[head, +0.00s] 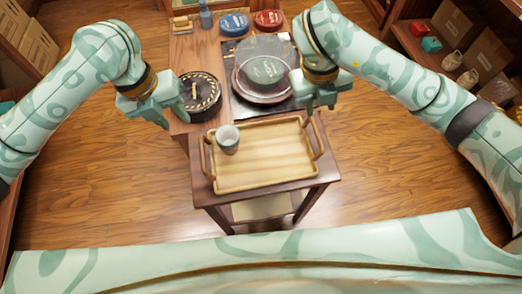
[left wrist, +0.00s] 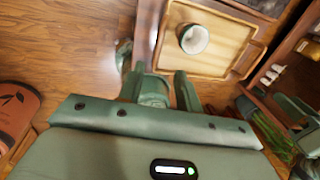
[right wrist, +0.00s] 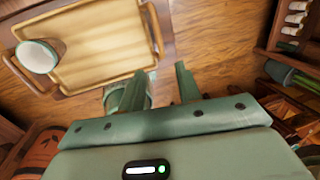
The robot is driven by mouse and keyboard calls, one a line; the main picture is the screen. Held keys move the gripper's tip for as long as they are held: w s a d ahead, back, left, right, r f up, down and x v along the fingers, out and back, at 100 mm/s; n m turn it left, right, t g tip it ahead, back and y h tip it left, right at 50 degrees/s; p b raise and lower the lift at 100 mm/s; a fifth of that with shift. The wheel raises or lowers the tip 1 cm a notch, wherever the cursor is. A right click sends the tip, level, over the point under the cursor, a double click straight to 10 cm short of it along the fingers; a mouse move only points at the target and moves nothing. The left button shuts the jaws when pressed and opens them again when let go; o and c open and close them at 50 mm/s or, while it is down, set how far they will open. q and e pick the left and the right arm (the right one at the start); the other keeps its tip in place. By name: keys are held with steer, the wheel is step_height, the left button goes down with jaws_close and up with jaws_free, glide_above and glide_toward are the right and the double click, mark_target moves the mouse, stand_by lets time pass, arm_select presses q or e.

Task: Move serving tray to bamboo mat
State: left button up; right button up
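The serving tray (head: 275,170) is pale wood with a raised rim and a looped handle at each end. It lies on the near end of the brown table, with a small cup (head: 228,139) on its left part. The tray also shows in the left wrist view (left wrist: 215,62) and the right wrist view (right wrist: 95,70). My left gripper (head: 174,122) is open and empty, left of and beyond the tray's left handle. My right gripper (head: 320,107) is open and empty, just beyond the right handle. I cannot make out a bamboo mat for certain.
Blue (head: 233,23) and red (head: 268,19) round tins stand at the back. Shelves (head: 470,50) stand at right. Wooden floor surrounds the table.

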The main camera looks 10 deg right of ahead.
mark_target(201, 147)
steer(key=shift+s, duration=0.15)
steer(key=shift+f, duration=0.1)
